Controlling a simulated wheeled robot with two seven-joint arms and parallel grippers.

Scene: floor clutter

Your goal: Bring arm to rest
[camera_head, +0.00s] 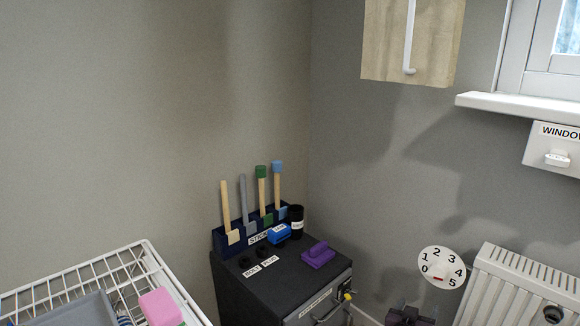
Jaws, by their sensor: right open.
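My right gripper (409,316) shows only in part at the bottom edge, right of the dark cabinet and below the numbered dial. Its jaws are open, and I see nothing held in them. The rest of my right arm is out of the frame. My left gripper is not in view.
A dark cabinet (235,283) stands in the corner, carrying a stick holder, a blue block and a purple handled piece (318,254). A white wire rack (150,262) with a pink block (160,306) is at lower left. A dial (441,267) and radiator (520,275) are right.

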